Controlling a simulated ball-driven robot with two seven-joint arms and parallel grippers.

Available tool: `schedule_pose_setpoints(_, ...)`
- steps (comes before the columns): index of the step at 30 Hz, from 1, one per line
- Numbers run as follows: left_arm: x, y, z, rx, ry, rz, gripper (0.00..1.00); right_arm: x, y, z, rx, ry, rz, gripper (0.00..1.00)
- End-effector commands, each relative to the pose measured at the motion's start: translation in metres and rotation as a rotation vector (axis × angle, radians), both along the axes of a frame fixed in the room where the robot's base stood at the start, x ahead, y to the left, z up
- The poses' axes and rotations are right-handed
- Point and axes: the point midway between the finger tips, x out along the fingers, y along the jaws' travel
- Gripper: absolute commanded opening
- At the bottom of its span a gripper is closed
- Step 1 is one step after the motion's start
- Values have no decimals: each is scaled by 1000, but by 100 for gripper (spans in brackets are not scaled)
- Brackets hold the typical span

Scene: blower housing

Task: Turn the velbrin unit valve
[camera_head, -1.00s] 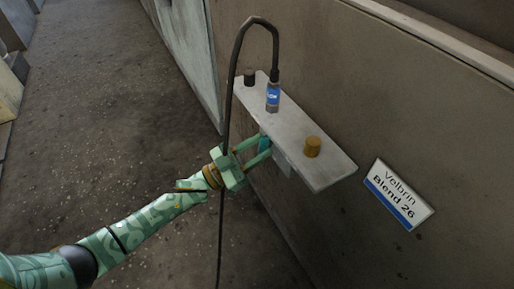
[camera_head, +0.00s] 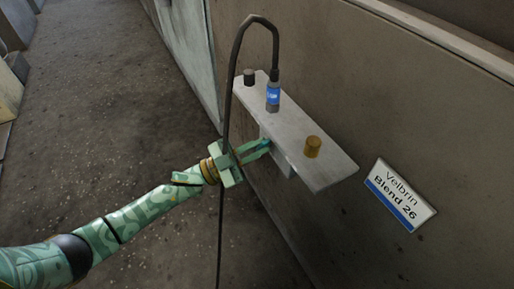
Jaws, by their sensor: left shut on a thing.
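The grey metal bracket (camera_head: 290,130) juts from the wall beside the sign reading "Velbrin Blend 26" (camera_head: 399,194). A small teal part (camera_head: 268,143), apparently the valve handle, shows at the bracket's front edge, mostly hidden by my fingers. My left gripper (camera_head: 265,146) reaches in from the lower left, its green fingers shut on this teal part just below the bracket's top plate. I cannot tell how far the handle is turned. My right gripper is not in view.
On the bracket stand a blue-labelled fitting (camera_head: 273,96) with a dark hose (camera_head: 236,68), a black cap (camera_head: 249,77) and an orange-brown cap (camera_head: 312,147). The hose arches up and hangs down past my left gripper. The floor at left is clear.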

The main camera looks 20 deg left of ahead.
Motion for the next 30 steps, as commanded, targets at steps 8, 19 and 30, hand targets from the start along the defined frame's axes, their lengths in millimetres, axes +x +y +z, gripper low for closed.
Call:
schedule_pose_setpoints(8, 1, 1, 0, 209, -162, 0, 0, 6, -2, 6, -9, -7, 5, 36)
schedule_pose_setpoints(19, 1, 2, 2, 488, -379, -1, 0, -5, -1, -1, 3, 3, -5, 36)
schedule_pose_setpoints(30, 1, 2, 3, 732, -569, -1, 0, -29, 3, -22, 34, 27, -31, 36)
